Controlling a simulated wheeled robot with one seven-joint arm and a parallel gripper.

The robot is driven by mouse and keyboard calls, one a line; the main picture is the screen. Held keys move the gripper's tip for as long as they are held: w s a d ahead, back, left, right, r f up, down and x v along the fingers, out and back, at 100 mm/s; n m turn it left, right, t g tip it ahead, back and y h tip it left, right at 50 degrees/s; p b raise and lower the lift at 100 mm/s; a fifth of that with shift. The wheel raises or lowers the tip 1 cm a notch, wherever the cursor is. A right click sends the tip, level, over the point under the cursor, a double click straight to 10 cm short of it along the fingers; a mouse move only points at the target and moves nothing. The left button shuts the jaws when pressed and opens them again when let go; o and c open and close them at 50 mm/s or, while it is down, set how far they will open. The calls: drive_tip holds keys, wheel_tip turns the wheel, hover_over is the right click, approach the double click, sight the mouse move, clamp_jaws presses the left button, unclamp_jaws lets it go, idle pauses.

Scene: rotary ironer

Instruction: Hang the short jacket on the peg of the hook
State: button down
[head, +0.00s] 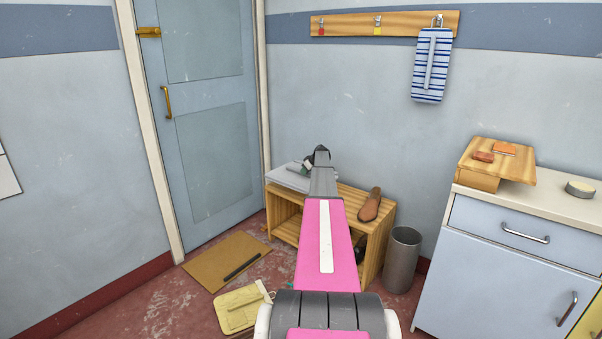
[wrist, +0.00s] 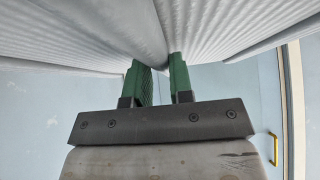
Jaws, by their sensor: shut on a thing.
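A pale grey ribbed cloth, which I take to be the short jacket (wrist: 215,35), fills the top of the wrist view. My gripper (wrist: 160,72) has its green fingers shut on a fold of it. In the head view my gripper (head: 308,163) is mostly hidden behind my arm, low in front of the wall; a pale grey patch beside it may be part of the jacket. The jacket is well below the board.
A striped blue and white cloth (head: 432,68) hangs from the board's right hook. A wooden bench (head: 376,245) with a brown shoe (head: 370,205) stands below, beside a metal bin (head: 402,260). A cabinet (head: 490,265) is at right, a blue door (head: 205,110) at left.

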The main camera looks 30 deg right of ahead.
drive_tip(key=w+d+f, duration=0.1)
drive_tip(key=d+f, duration=0.1)
drive_tip(key=w+d+f, duration=0.1)
drive_tip(key=w+d, duration=0.1)
drive_tip(key=d, duration=0.1)
drive_tip(key=w+d+f, duration=0.2)
drive_tip(key=d, duration=0.1)
drive_tip(key=shift+w+d+f, duration=0.1)
drive_tip(key=shift+d+f, duration=0.15)
drive_tip(key=shift+f, duration=0.1)
drive_tip(key=f, duration=0.2)
drive_tip(key=shift+s+a+f, duration=0.25)
drive_tip(key=shift+f, duration=0.55)
drive_tip(key=c, duration=1)
unclamp_jaws()
drive_tip(key=shift+f, duration=0.1)
